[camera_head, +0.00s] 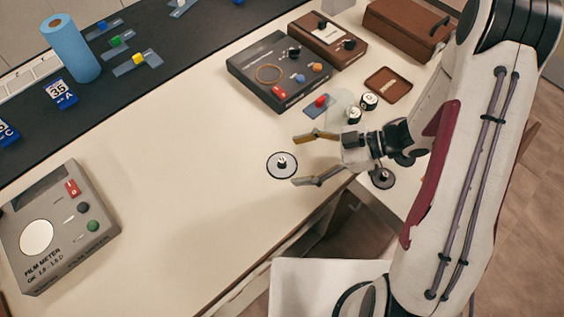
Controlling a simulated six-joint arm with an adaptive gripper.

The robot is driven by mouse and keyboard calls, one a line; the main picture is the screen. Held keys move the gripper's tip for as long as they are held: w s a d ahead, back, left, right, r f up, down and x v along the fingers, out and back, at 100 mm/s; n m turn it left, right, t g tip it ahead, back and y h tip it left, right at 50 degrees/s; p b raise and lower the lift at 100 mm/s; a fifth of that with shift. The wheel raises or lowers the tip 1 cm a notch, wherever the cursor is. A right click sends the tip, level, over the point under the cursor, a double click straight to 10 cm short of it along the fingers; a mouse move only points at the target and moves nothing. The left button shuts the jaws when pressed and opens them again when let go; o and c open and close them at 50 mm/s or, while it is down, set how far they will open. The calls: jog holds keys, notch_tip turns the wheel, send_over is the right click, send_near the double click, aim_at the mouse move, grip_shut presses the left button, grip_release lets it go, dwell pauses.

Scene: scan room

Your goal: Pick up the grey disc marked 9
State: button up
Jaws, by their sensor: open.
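A round grey disc (272,166) with a dark rim and a small black knob lies flat on the cream table; the mark on it is too small to read. My gripper (296,160) is open and empty, its two fingers spread on either side of the disc's right part in the picture. I cannot tell its height above the table or whether it touches the disc. A second, darker grey disc (382,181) with a knob lies behind my wrist, partly hidden; its mark cannot be read either.
Two small black-and-white knobbed pieces (369,102) stand beyond my gripper, near a brown tray (388,85) and a black control box (265,85). A grey film meter (60,260) stands at the left. The table's middle is clear; its front edge runs close below my gripper.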

aim_at(282, 163)
jog(key=shift+x, duration=1.45)
jog(key=c, duration=1.1)
